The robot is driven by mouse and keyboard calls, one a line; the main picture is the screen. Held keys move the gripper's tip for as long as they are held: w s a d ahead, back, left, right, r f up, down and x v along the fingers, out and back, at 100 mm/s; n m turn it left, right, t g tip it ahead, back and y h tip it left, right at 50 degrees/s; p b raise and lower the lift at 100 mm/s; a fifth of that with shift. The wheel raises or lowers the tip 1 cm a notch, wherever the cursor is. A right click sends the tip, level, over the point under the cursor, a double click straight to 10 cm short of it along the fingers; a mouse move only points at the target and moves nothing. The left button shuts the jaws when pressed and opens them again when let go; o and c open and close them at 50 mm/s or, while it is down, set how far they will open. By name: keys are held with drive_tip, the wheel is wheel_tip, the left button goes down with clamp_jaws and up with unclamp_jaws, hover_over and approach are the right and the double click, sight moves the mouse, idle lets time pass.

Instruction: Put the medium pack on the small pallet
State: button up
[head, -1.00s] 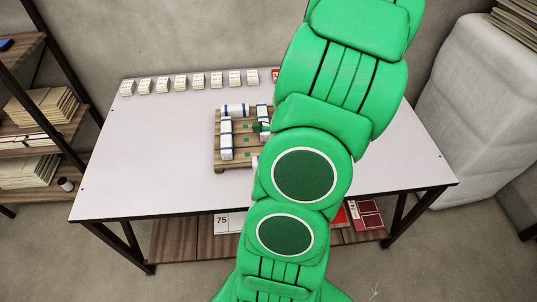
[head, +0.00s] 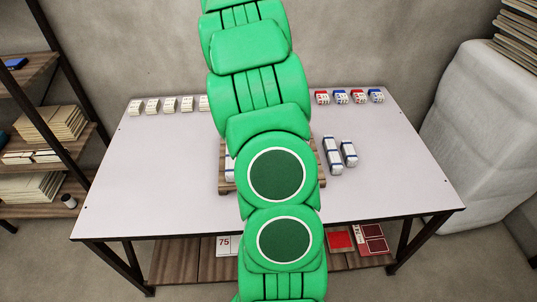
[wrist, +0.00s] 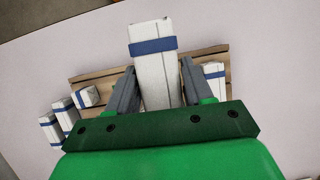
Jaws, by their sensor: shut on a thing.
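In the wrist view my gripper (wrist: 158,68) is shut on a white pack with a blue band (wrist: 152,60), taken here as the medium pack. The pack sticks out beyond the fingers, over the wooden small pallet (wrist: 105,73). Whether it touches the pallet cannot be told. Another white, blue-banded pack (wrist: 215,80) is on the pallet at the right, and a small one (wrist: 87,97) lies at its left side. In the head view my arm hides my gripper, the held pack and most of the pallet (head: 228,186).
Two white packs (head: 332,158) (head: 348,153) stand on the table (head: 390,180) just right of the pallet. Small white boxes (head: 169,104) line the back left edge, red and blue ones (head: 340,97) the back right. The table's left and right sides are clear.

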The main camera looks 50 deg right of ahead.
drive_tip(key=shift+w+d+f, duration=0.1)
drive_tip(key=shift+w+d, duration=0.05)
drive_tip(key=shift+w, duration=0.3)
drive_tip(key=w+d+f, duration=0.2)
drive_tip(key=w, duration=0.1)
drive_tip(key=w+d+f, duration=0.5)
drive_tip(key=w+f, duration=0.1)
drive_tip(key=shift+w+d, duration=0.15)
drive_tip(key=shift+d, duration=0.1)
drive_tip(key=shift+w+d+f, duration=0.4)
drive_tip(key=shift+w+f, duration=0.1)
drive_tip(key=shift+f, duration=1.85)
drive_tip(key=shift+f, duration=0.1)
drive_tip(key=o, duration=0.8)
